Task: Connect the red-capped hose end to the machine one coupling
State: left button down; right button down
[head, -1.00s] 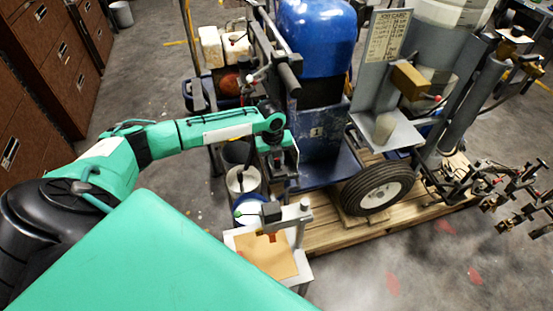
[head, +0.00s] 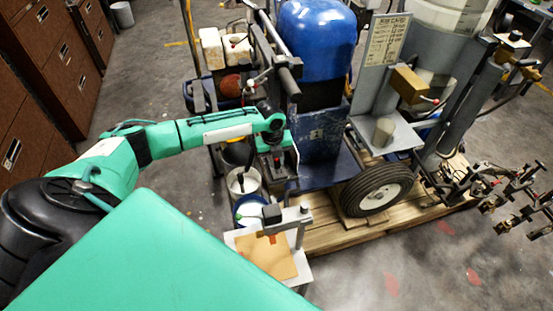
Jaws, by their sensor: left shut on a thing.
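My left gripper (head: 280,172) points down beside the front of machine one (head: 320,150), which carries a blue tank (head: 316,40) and a number plate (head: 316,133). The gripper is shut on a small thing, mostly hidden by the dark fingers. I cannot make out a red cap or hose end there, nor the coupling itself. My right gripper is out of view.
A small stand (head: 296,264) with a grey post and clamp is just below my left gripper. White buckets (head: 243,182) stand left of the gripper. A wheel (head: 376,189) and wooden pallet (head: 330,235) are right. Open floor lies at lower right.

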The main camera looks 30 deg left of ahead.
pick_arm(q)
jog(key=shift+a+r+p, duration=0.1)
jog(key=shift+r+p, duration=1.15)
jog(key=shift+r, duration=0.15)
jog(key=shift+s+r+p, duration=0.15)
jog(key=shift+r+p, duration=0.35)
